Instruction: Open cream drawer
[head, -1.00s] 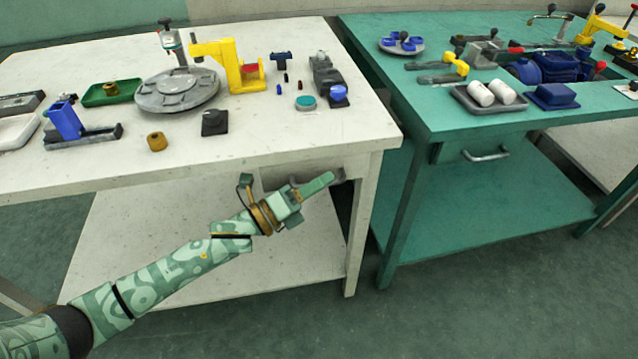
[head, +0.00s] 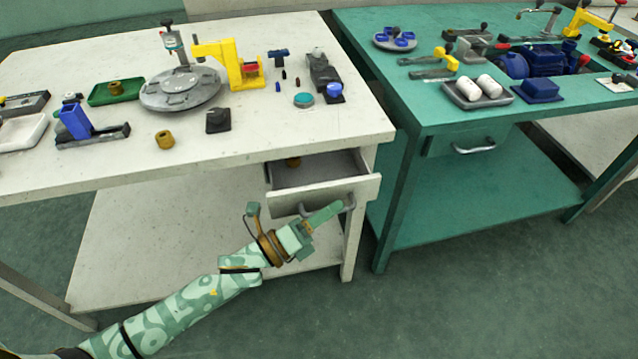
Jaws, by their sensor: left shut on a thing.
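The cream drawer (head: 318,197) under the right end of the cream table is pulled out, and its inside shows. A brass-coloured piece (head: 293,162) lies at the back left inside it. My left gripper (head: 338,208) is at the right part of the drawer front, shut on the grey drawer handle (head: 349,203). The gripper's fingers hide most of the handle. My right gripper is not in view.
The cream table (head: 260,130) carries a grey round fixture (head: 180,92), a yellow press (head: 228,62), a green tray (head: 112,92) and small parts. The teal table (head: 400,110) stands close on the right, with a closed teal drawer (head: 470,142). The floor in front is clear.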

